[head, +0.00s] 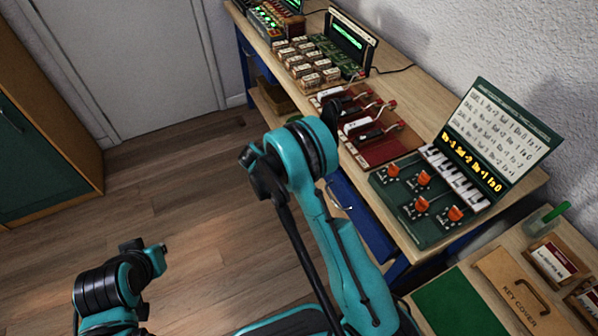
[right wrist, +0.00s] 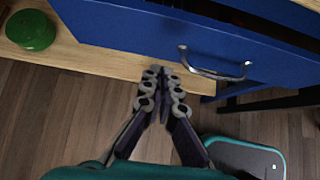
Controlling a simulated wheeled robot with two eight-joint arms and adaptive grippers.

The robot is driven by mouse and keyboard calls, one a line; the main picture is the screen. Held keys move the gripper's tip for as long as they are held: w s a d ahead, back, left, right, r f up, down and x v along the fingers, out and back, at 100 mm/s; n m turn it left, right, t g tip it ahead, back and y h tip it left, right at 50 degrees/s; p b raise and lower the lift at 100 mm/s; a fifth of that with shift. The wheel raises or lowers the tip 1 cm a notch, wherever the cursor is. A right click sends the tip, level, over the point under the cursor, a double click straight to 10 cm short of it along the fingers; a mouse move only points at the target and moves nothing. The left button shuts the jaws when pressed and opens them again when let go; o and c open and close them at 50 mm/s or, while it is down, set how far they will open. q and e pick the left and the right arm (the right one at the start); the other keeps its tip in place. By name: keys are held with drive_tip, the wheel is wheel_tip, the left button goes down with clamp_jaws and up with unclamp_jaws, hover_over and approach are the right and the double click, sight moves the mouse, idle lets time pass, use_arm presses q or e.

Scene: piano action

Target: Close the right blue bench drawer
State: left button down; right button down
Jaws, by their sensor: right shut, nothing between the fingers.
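The right blue bench drawer (head: 362,214) sticks out from under the bench top in the head view, partly hidden by my right arm. Its blue front (right wrist: 130,27) crosses the top of the right wrist view, with a metal bar handle (right wrist: 215,66) right of centre. A dark gap behind the front shows at the top right. My right gripper (right wrist: 166,71) is shut and empty. Its fingertips appear just below the drawer front and left of the handle; I cannot tell if they touch it. In the head view my right arm hides this gripper. Only links of my left arm show at the lower left.
The wooden bench (head: 410,88) carries a dark green knob panel (head: 413,222), red lever units (head: 372,152) and several small blocks. A lower wooden shelf (right wrist: 85,58) holds a round green object (right wrist: 31,31). A side table with a key cover (head: 514,280) stands at the lower right. The floor at left is clear.

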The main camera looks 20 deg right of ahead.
drive_tip(key=d+f+b, duration=0.2)
drive_tip(key=d, duration=0.4)
drive_tip(key=shift+w, duration=0.2)
drive_tip(key=shift+d+f, duration=0.1)
drive_tip(key=d, duration=0.5)
drive_tip(key=shift+w, duration=0.2)
